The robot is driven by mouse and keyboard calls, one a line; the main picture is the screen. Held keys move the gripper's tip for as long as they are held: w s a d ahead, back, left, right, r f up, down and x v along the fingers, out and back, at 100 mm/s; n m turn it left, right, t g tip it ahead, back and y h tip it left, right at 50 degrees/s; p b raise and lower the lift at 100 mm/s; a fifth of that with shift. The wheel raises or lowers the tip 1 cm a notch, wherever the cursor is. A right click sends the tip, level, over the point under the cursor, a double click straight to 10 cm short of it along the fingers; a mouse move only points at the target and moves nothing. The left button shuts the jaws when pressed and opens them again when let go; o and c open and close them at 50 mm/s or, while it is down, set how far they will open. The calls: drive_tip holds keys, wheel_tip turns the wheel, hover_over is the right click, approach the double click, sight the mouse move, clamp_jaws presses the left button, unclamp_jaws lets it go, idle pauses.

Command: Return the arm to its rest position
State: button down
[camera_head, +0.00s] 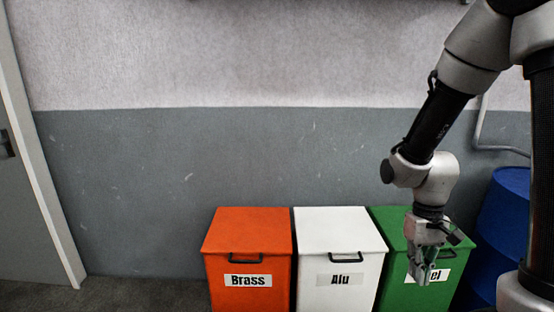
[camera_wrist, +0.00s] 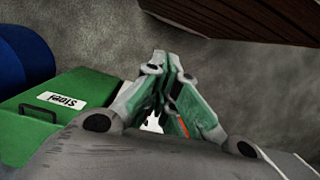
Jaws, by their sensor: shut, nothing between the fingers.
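My gripper (camera_head: 424,277) hangs from my arm at the right of the head view, pointing down in front of the green bin. It is shut with nothing held. In the wrist view the fingers of my gripper (camera_wrist: 172,62) meet at their tips. The arm is extended and bent, reaching down from the upper right.
An orange "Brass" bin (camera_head: 248,260), a white "Alu" bin (camera_head: 340,255) and a green bin (camera_head: 392,240) stand in a row, lids closed. The green bin's label reads "Steel" in the wrist view (camera_wrist: 62,101). A blue drum (camera_head: 505,210) stands at right. A door (camera_head: 30,190) is at left.

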drive_tip(key=s+d+r+t, duration=0.1)
drive_tip(key=s+r+t, duration=0.2)
drive_tip(key=r, duration=0.7)
drive_tip(key=s+d+r+t, duration=0.2)
drive_tip(key=s+r, duration=0.3)
drive_tip(key=r, duration=0.6)
drive_tip(key=shift+s+d+m+t, duration=0.2)
drive_tip(key=shift+m+t, duration=0.2)
drive_tip(key=shift+t, duration=0.2)
